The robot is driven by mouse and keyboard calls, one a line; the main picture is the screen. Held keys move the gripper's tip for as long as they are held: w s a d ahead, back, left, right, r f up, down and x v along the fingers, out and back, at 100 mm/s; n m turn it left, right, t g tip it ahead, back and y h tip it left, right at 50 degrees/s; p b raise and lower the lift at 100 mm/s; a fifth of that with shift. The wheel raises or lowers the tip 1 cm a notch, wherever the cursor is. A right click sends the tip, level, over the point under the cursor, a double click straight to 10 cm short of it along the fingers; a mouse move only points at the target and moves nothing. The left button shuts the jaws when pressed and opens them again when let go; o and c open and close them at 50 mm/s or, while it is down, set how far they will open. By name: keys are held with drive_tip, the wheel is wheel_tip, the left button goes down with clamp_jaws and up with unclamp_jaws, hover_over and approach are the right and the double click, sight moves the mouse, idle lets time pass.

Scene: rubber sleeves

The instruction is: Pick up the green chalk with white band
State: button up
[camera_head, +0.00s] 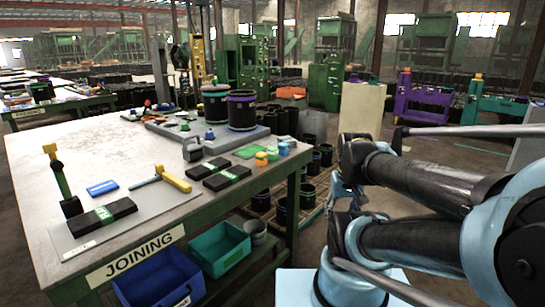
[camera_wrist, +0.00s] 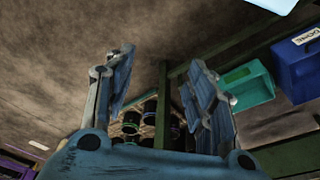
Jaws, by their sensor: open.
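I cannot pick out a green chalk with a white band for certain. In the head view, a small green piece (camera_head: 272,153) stands near the right edge of the table, between an orange-yellow piece (camera_head: 261,158) and a blue piece (camera_head: 283,149). It is too small to show any white band. My gripper (camera_wrist: 158,88) is open and empty in the wrist view, its two fingers wide apart, with floor and black sleeves (camera_wrist: 150,125) beyond them. The head view shows my arm at the right, off the table, but I cannot make out the fingertips there.
The table (camera_head: 95,165) holds black packs with green labels (camera_head: 100,217), a yellow-handled tool (camera_head: 172,178) and large black rolls (camera_head: 242,110). Blue (camera_head: 160,278) and teal (camera_head: 220,248) bins sit below its edge. Bare tabletop lies at the left middle.

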wheel_tip(320, 180, up, 2)
drive_tip(key=n, duration=0.1)
wheel_tip(320, 180, up, 24)
drive_tip(key=n+g, duration=0.2)
drive_tip(key=n, duration=2.5)
hover_over(273, 148)
wheel_tip(273, 148, down, 12)
drive_tip(key=shift+s+d+f, duration=0.1)
drive_tip(key=shift+s+d, duration=0.05)
drive_tip(key=shift+w+a+f, duration=0.1)
drive_tip(key=shift+f, duration=1.2)
drive_tip(key=shift+w+a+f, duration=0.1)
drive_tip(key=shift+f, duration=1.2)
drive_tip(key=c, duration=1.3)
drive_tip(key=shift+o, duration=0.2)
drive_tip(key=shift+r, duration=0.1)
